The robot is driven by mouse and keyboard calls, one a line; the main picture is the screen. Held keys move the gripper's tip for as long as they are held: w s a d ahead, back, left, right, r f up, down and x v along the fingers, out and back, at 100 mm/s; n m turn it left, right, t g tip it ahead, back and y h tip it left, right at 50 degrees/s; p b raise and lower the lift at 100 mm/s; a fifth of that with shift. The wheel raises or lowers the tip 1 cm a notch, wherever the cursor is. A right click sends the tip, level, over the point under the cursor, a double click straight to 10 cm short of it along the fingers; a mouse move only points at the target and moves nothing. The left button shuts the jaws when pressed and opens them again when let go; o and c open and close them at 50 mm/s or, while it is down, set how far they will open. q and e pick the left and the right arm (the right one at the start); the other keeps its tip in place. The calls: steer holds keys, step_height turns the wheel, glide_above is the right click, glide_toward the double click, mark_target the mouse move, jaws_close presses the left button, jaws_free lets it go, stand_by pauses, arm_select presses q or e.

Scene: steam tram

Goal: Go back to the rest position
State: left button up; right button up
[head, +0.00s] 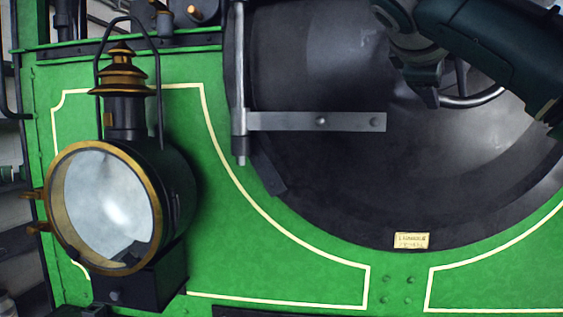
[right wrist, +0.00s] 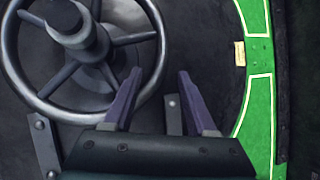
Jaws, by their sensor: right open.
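My right arm comes in from the top right of the head view, in front of the round dark smokebox door (head: 320,190). My right gripper (head: 428,95) is at its end, over the door's upper part. In the right wrist view my right gripper (right wrist: 160,75) has its two purple-grey fingers apart, with nothing between them. A spoked handwheel (right wrist: 45,105) lies just left of and beyond the fingers. In the head view part of its pale rim (head: 480,100) shows beneath my arm, which hides the rest. My left gripper is not seen.
A large brass-rimmed lantern (head: 105,210) stands at the left on the green front plate (head: 225,245). A grey hinge strap (head: 300,122) runs across the door from a vertical rod (head: 239,80). A small brass plate (head: 411,241) sits at the door's lower edge.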

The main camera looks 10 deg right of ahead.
steer(key=s+a+f+m+g+y, duration=0.1)
steer(key=s+a+f+y, duration=0.2)
steer(key=s+f, duration=0.5)
steer(key=s+a+f+g+y, duration=0.2)
steer(key=s+a+f, duration=0.2)
steer(key=f, duration=0.8)
steer(key=s+a+f+m+g+y, duration=0.1)
steer(key=s+a+f+y, duration=0.3)
steer(key=f, duration=0.6)
steer(key=s+a+f+m+g+y, duration=0.1)
steer(key=s+f+m+g+y, duration=0.25)
steer(key=s, duration=1.65)
step_height(320, 180, up, 15)
steer(key=h+p, duration=0.1)
steer(key=p, duration=1.5)
steer(key=shift+m+h, duration=0.35)
steer(key=shift+s+a+f+t, duration=0.1)
steer(key=shift+f+t, duration=0.05)
steer(key=shift+t, duration=0.1)
